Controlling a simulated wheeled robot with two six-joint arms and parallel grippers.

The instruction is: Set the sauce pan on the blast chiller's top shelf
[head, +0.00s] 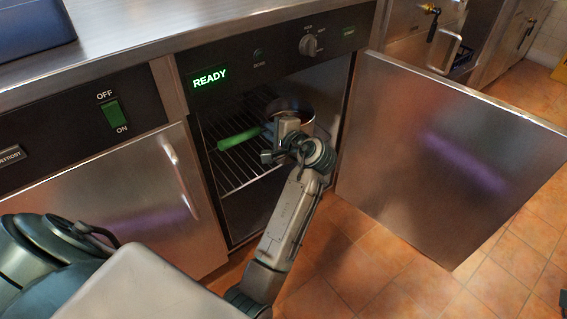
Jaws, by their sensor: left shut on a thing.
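The sauce pan is a round metal pan (291,106) with a green handle (236,139) pointing left. It is inside the open blast chiller (270,68), above or on the upper wire shelf (232,172); I cannot tell whether it touches the wires. My left gripper (268,143) reaches in through the opening and is shut on the sauce pan at its handle. The gripper and wrist hide the near part of the pan and where the handle joins it. My right gripper is not in view.
The chiller's door (440,165) stands wide open to the right. A green READY display (209,78) and a knob (309,45) are on the panel above. A closed steel cabinet door (110,215) is at left. Tiled floor (350,270) lies in front.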

